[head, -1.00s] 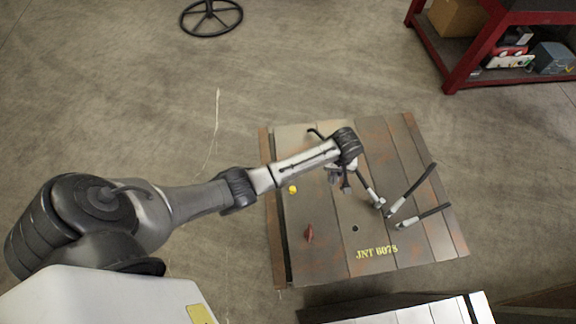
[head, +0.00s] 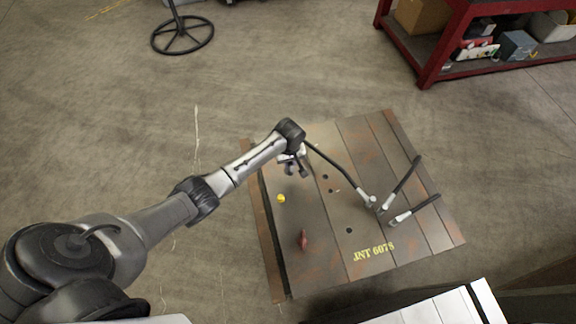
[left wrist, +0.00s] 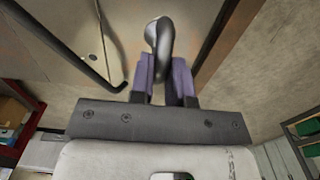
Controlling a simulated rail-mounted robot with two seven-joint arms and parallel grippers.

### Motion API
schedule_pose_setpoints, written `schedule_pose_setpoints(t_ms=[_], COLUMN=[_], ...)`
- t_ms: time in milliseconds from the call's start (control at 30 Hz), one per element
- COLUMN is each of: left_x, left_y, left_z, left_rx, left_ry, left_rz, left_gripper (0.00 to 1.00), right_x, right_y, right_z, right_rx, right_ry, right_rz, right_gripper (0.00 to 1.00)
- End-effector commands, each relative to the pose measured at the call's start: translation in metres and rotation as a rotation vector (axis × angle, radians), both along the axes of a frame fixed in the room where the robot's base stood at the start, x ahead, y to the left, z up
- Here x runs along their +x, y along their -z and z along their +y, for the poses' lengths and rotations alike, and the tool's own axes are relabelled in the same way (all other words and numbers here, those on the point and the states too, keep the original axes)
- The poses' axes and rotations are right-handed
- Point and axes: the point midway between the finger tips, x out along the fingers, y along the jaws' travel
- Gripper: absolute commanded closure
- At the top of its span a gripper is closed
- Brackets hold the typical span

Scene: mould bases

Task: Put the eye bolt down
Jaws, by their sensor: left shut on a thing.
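The eye bolt (left wrist: 157,36) is a dark grey metal piece with a rounded, looped end, seen at the top middle of the left wrist view. My left gripper (left wrist: 167,85) is shut on it, its purple-grey fingers on either side. In the head view my left gripper (head: 295,172) is over the upper left part of the mould base (head: 335,262). The bolt is too small to make out there. How high it is held above the plate I cannot tell. My right gripper is not in view.
Several dark-handled tools (head: 400,185) lie on the right of the mould base. Small holes (head: 349,230) show in the plate. A red shelf (head: 430,70) stands at upper right.

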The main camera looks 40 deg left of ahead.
Motion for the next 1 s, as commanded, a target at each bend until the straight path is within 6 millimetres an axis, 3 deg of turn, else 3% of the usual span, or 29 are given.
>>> schedule_pose_setpoints(t_ms=[167, 500, 967, 1000], left_x=[0.001, 0.000, 0.000, 0.000], left_y=[0.004, 0.040, 0.045, 0.047], left_z=[0.006, 0.006, 0.006, 0.006], left_rx=[0.000, 0.000, 0.001, 0.001], left_ry=[0.001, 0.000, 0.001, 0.001], left_rz=[-0.002, -0.001, -0.002, -0.001], left_gripper=[1.00, 1.00, 1.00, 0.82], right_x=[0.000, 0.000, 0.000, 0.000], right_y=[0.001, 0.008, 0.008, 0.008], right_z=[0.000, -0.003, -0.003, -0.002], right_rx=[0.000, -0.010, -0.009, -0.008], right_ry=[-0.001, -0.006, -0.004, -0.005], right_rz=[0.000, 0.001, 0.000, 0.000], right_gripper=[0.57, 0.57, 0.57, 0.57])
